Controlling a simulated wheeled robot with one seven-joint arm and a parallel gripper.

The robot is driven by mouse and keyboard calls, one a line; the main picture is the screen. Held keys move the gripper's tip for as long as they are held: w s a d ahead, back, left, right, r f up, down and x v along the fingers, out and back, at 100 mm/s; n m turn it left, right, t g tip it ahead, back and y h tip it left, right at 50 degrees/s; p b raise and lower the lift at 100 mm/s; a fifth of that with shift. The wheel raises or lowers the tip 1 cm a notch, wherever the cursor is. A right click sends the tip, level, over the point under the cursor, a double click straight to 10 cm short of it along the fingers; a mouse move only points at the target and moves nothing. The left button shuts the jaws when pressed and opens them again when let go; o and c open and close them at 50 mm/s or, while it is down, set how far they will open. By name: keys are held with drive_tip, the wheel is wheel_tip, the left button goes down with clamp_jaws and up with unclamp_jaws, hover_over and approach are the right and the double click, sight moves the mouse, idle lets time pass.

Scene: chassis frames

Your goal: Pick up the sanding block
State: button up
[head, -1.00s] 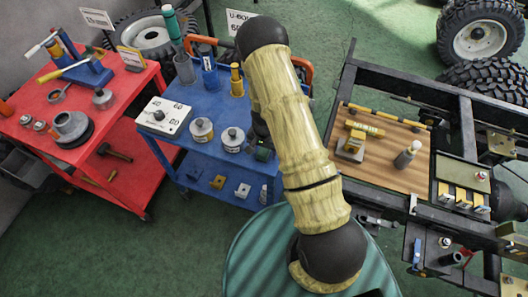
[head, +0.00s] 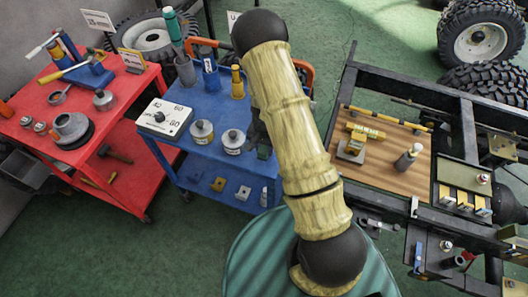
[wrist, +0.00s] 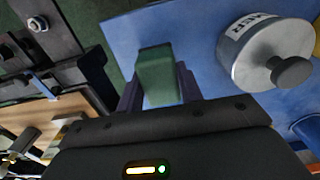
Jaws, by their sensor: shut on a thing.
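A green block, which looks like the sanding block (wrist: 157,72), is between the two dark fingers of my gripper (wrist: 158,88) in the wrist view. The fingers are shut on its sides, and its far end sticks out past them. In the head view my gripper (head: 256,132) is mostly hidden behind my arm, at the right edge of the blue cart. The dark green block (head: 264,152) shows just below it. I cannot tell whether the block is clear of the cart top.
The blue cart (head: 207,112) carries two cans (head: 232,141), a white grit panel (head: 165,118) and upright bottles near my gripper. The red cart (head: 117,88) stands left. At right, a chassis frame (head: 340,95) holds a wooden board (head: 382,175) with several items.

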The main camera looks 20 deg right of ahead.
sight(265, 147)
wheel_tip(265, 147, up, 7)
drive_tip(key=shift+b, duration=0.3)
drive_tip(key=shift+w, duration=0.1)
drive_tip(key=o, duration=0.4)
drive_tip(key=shift+c, duration=1.4)
drive_tip(key=n, duration=0.3)
drive_tip(key=shift+d+f, duration=0.1)
drive_tip(key=shift+f, duration=0.25)
drive_tip(key=n, duration=0.4)
drive_tip(key=shift+w+f, duration=0.25)
drive_tip(key=shift+f, duration=0.05)
